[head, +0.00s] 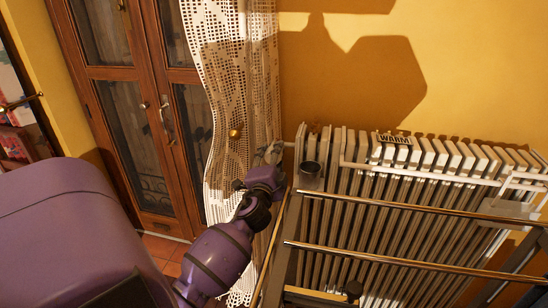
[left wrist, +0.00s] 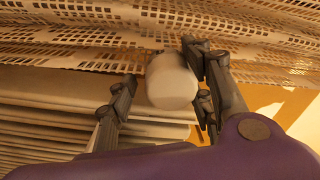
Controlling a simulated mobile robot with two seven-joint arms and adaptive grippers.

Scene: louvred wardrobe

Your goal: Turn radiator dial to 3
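The radiator dial (left wrist: 172,82) shows in the left wrist view as a pale, rounded knob. No numbers can be read on it. My left gripper (left wrist: 160,70) is open around it. The right-hand fingers are close beside the knob, perhaps touching; the left-hand finger stands apart with a visible gap. In the head view my left gripper (head: 265,158) is at the left end of the white ribbed radiator (head: 420,160), by the curtain, and the dial is hard to make out there. My right gripper is not in view.
A lace curtain (head: 225,90) hangs close behind the gripper, before wooden glazed doors (head: 135,100). A drying rack with metal bars (head: 400,257) stands in front of the radiator. A dark cup-like object (head: 310,172) is right of the gripper. A "WARM" sign (head: 394,139) sits on the radiator.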

